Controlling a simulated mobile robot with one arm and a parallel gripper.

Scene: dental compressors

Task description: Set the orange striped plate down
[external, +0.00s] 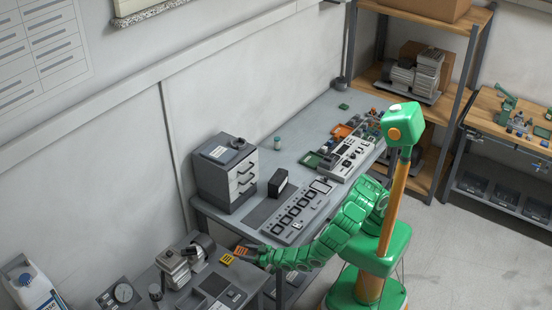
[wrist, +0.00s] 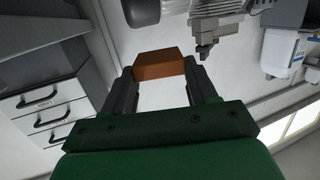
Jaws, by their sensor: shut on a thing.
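The orange striped plate (external: 240,251) is at the tip of my gripper (external: 249,251) in the external view, near the front corner of the lower bench. In the wrist view the plate (wrist: 159,66) shows as a plain orange-brown block between the two dark fingers of my gripper (wrist: 160,78). My gripper is shut on it. The stripes do not show in the wrist view. I cannot tell from these views whether the plate touches the surface below. A yellow striped plate (external: 227,259) is just left of it and lower in the picture.
A grey motor unit (external: 180,264) stands close by on the lower bench (external: 252,278). A drawer cabinet (external: 225,172), a black box (external: 279,185) and a panel with dark square windows (external: 298,213) are on the long bench behind. Shelving stands at the back right.

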